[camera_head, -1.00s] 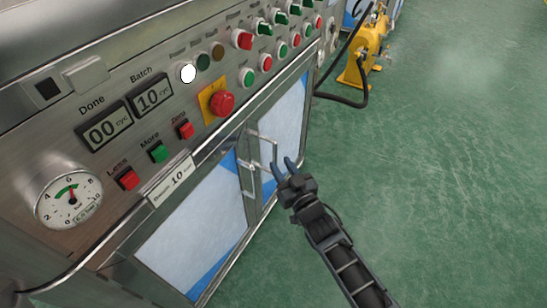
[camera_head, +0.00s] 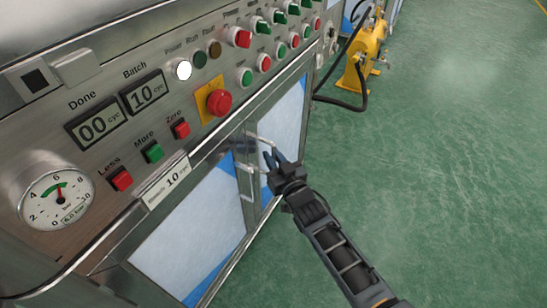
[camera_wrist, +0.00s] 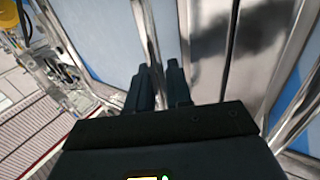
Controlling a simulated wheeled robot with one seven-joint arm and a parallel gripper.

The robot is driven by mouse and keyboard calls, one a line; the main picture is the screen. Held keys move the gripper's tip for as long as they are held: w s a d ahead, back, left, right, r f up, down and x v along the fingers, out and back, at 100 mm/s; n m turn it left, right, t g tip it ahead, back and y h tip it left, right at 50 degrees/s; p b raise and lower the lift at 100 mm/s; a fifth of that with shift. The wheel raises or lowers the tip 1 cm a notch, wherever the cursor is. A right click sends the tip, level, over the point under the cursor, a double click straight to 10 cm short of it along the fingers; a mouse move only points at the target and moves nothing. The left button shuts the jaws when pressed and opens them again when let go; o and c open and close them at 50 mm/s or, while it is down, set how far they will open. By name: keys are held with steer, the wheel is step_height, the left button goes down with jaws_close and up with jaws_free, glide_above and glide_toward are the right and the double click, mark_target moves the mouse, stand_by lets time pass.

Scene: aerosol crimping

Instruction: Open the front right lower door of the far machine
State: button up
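The near machine-side cabinet has two lower doors with blue-and-white panes. The right-hand door (camera_head: 286,118) looks closed, and its metal bar handle (camera_head: 262,138) stands out near its left edge. The left-hand door (camera_head: 190,240) also looks closed, with its own handle (camera_head: 246,168) near the seam. My gripper (camera_head: 270,157) is at the right-hand door's handle. In the wrist view, its two dark fingers (camera_wrist: 160,82) have a metal bar (camera_wrist: 147,35) running in between them. Whether they press on the bar cannot be told.
Above the doors is a control panel with a red emergency button (camera_head: 219,102), several coloured buttons and a pressure gauge (camera_head: 58,198). A yellow machine (camera_head: 362,58) with a black hose stands beyond. The green floor (camera_head: 450,170) to the right is clear.

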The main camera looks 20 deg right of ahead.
jaws_close()
steer(key=shift+s+d, duration=0.1)
